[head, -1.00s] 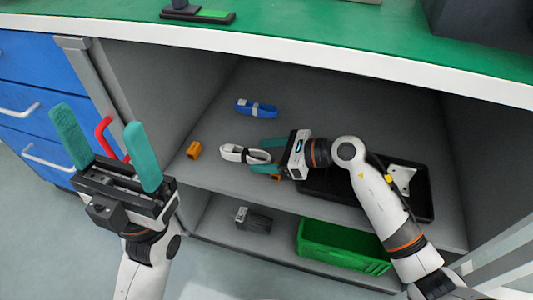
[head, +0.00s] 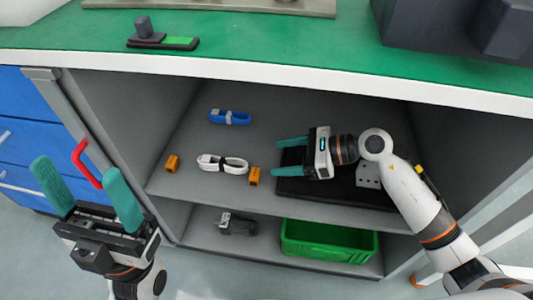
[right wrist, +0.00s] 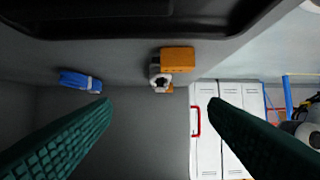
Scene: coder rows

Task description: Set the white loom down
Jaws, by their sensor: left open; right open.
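The white loom (head: 223,163), a bundled cable with a dark band, lies on the upper shelf (head: 190,190) of the cabinet between two orange blocks. My right gripper (head: 275,157) is open and empty, to the right of the loom and apart from it. In the right wrist view the loom (right wrist: 158,80) shows end-on beyond the open fingers, partly hidden by an orange block (right wrist: 178,60). My left gripper (head: 77,168) is open and empty, outside the cabinet at the left.
A blue loom (head: 230,117) lies farther back on the shelf. Orange blocks (head: 172,163) (head: 254,176) flank the white loom. A black tray (head: 335,190) lies under my right arm. The green worktop (head: 290,45) overhangs.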

